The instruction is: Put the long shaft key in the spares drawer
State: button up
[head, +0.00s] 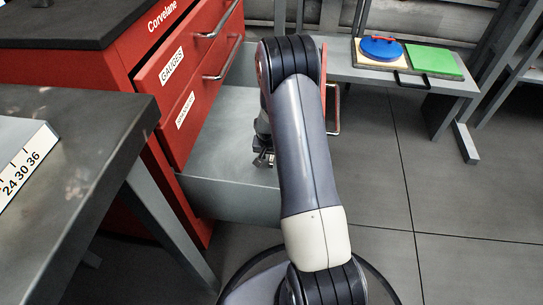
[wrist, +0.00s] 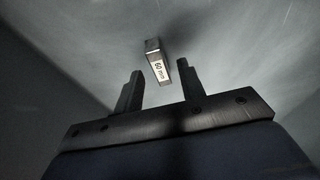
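A dark key (wrist: 153,55) with a white "60 mm" label shows in the wrist view, just beyond and between my fingertips. A gap shows on both sides of it, and I cannot tell whether it rests on the surface behind it. My gripper (wrist: 160,82) is open. In the head view my gripper (head: 263,158) is low inside an open grey drawer (head: 225,140) of the red cabinet (head: 75,62). My arm hides part of the drawer, and the key cannot be made out there. The open drawer's label is not visible.
A grey workbench (head: 95,125) with a numbered plate (head: 22,165) stands at left. A low bench (head: 345,72) at back right holds a blue disc (head: 381,48) and a green plate (head: 433,60). Floor at right is clear.

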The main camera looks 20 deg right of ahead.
aim_at(270, 170)
jog(key=p+v, duration=0.2)
jog(key=v, duration=0.8)
jog(key=shift+r+p, duration=0.2)
jog(key=shift+p, duration=0.2)
jog(key=shift+s+a, duration=0.1)
jog(key=shift+c, duration=0.5)
